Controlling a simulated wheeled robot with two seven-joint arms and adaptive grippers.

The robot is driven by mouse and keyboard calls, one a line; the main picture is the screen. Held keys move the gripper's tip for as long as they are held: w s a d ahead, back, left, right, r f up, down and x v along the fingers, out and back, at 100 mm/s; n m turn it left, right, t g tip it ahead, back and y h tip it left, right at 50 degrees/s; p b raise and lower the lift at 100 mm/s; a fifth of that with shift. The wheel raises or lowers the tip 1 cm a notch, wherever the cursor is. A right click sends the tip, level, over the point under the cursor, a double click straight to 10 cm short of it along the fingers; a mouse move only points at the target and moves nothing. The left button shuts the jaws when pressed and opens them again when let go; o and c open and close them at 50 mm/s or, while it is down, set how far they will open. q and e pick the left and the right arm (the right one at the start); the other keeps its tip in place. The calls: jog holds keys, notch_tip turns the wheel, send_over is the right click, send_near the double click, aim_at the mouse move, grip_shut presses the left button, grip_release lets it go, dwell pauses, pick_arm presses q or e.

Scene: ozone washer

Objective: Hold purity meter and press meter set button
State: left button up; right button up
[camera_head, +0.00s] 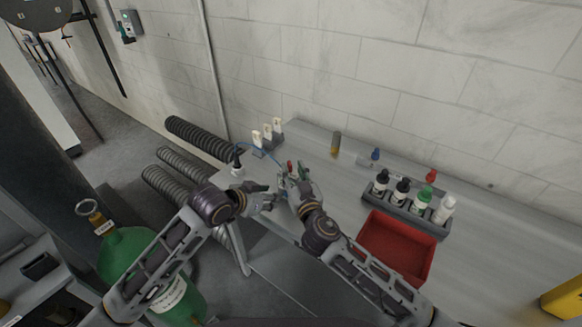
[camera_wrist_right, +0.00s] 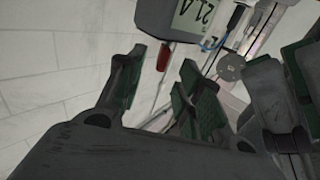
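The purity meter (camera_wrist_right: 168,14) shows in part at the top of the right wrist view, with a grey body and a display reading about 21.4. A short red part (camera_wrist_right: 165,57) hangs at its lower edge. In the head view it is small and largely hidden among the grippers. My right gripper (camera_head: 293,180) is at the bench's front edge. In the wrist view its green-padded fingers (camera_wrist_right: 163,64) are apart, with no object clearly gripped. My left gripper (camera_head: 264,196) is just left of it; whether it grips anything is unclear. I cannot make out the set button.
A red bin (camera_head: 397,247) and a grey rack (camera_head: 403,205) with several bottles stand on the bench to the right. A small dark-capped bottle (camera_head: 237,164) stands at the left. A green gas cylinder (camera_head: 126,252) and corrugated hoses (camera_head: 197,134) are left of the bench.

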jog(key=shift+x, duration=1.45)
jog(key=shift+c, duration=0.2)
grip_shut()
pick_arm(q)
jog(key=shift+c, duration=0.4)
grip_shut()
